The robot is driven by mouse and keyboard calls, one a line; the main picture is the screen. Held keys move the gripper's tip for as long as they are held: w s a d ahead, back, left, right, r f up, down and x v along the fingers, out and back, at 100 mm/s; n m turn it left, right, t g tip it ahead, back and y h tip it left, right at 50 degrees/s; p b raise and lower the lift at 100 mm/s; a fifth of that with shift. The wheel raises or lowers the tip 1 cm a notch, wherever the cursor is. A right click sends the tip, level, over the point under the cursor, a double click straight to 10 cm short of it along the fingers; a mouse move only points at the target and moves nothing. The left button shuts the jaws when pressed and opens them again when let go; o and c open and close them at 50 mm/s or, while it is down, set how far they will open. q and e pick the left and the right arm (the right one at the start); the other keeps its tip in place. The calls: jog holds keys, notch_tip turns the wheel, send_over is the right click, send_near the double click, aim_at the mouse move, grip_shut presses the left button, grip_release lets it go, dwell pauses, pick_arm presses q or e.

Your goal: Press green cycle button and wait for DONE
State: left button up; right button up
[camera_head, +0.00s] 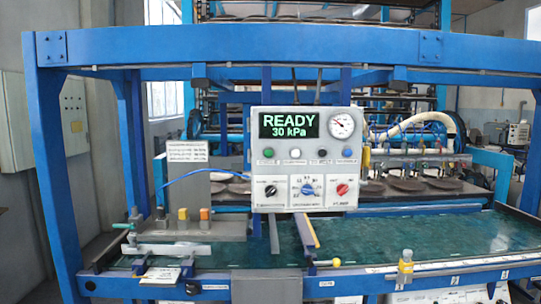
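A grey control panel (259,178) hangs on the blue machine frame in the middle of the view. Its display (289,125) reads "READY" and "30 kPa" in green letters. Below the display is a row of small round buttons. The leftmost, a green button (269,152), is small in this view, and I cannot read its label or tell whether it is pressed. A white button, a dark button and a blue button (346,153) sit to its right. Neither of my grippers is in view, and nothing covers the panel's front.
A pressure gauge (341,125) and black, blue and red knobs (342,190) are also on the panel. A green work surface (400,235) spreads below. Blue frame posts (52,180) and a top beam (250,48) surround the panel. Yellow and orange blocks (183,214) stand at left.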

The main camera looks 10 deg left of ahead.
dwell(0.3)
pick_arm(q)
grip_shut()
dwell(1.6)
